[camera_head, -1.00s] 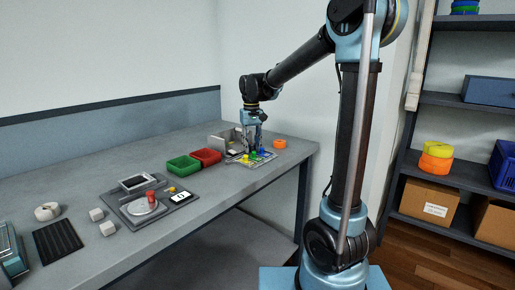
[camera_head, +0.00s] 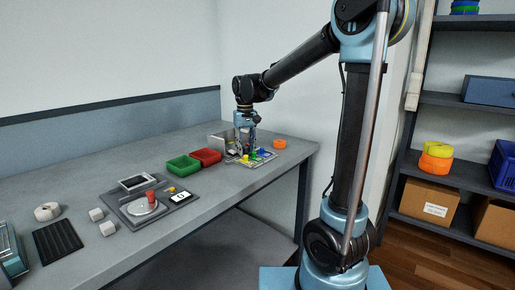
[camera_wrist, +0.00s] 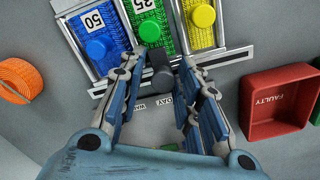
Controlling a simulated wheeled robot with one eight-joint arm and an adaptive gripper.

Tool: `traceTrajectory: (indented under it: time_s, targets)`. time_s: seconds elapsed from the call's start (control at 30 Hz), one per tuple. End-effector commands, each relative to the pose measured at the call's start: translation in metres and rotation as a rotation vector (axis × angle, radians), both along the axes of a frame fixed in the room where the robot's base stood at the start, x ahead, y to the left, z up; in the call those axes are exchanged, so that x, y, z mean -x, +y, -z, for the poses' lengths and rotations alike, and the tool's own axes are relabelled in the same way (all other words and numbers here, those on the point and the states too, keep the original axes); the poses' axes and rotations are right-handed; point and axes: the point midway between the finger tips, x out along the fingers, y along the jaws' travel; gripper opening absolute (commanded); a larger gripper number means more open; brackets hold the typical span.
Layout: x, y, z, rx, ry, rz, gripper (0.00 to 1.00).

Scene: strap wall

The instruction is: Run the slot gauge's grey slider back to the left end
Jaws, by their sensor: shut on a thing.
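The slot gauge's bar (camera_wrist: 238,54) runs along the near edge of the strap panel in the wrist view, slanting up to the right. Its dark grey slider (camera_wrist: 161,74) stands near the middle of the bar, below the green strap. My gripper (camera_wrist: 164,58) is shut on the slider, with one finger on each side of it. In the head view my gripper (camera_head: 246,150) points down at the panel's left part, and the slider is too small to make out there.
Blue, green and yellow straps with round knobs lie beside the bar. A red tray (camera_wrist: 281,104) marked FAULTY is to the right in the wrist view, an orange roll (camera_wrist: 20,79) to the left. A green tray (camera_head: 184,165) stands left of the red one.

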Motion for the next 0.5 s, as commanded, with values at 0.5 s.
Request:
traceTrajectory:
  time_s: [0.5]
  targets:
    - [0.0001, 0.0004, -0.0010, -0.001, 0.000, -0.001, 0.34]
